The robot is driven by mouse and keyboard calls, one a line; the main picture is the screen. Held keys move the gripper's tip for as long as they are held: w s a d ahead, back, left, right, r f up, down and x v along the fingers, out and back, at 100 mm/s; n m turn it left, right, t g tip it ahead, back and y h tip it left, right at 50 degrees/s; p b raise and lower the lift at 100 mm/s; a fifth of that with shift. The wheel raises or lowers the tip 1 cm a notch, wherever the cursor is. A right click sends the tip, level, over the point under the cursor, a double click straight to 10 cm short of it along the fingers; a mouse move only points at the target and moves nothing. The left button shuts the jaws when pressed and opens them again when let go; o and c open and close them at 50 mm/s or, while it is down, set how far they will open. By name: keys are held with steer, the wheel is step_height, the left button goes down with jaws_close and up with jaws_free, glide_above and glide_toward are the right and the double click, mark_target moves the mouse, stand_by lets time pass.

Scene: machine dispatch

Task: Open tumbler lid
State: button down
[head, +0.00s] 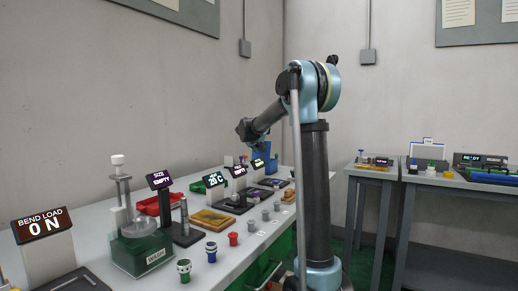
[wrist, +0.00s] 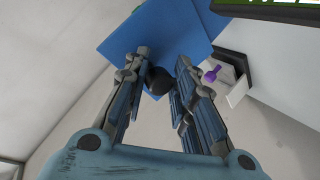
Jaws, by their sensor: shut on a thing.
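In the wrist view, a flat blue panel (wrist: 160,36), which looks like the tumbler lid, lies beyond my fingertips. A dark rounded knob (wrist: 159,82) sits at its near edge. My gripper (wrist: 164,76) has its two fingers on either side of this knob and is shut on it. In the head view, a blue box-like thing (head: 266,162), probably the tumbler, stands at the far end of the long bench. My arm reaches over to it. The gripper is small there, and its contact is hard to make out.
In the wrist view, a purple piece (wrist: 211,74) sits beside a white-and-dark holder right of my fingers. Side tables (head: 448,182) stand at the right.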

steer(key=shift+s+a+f, duration=0.1)
steer(key=shift+a+f, duration=0.15)
steer(key=shift+a, duration=0.05)
steer(key=c, duration=1.4)
jaws_free()
steer(key=shift+a+f, duration=0.1)
steer(key=shift+s+r, duration=0.2)
steer(key=shift+r, duration=0.1)
steer(key=v, duration=1.1)
steer(key=shift+s, duration=0.1)
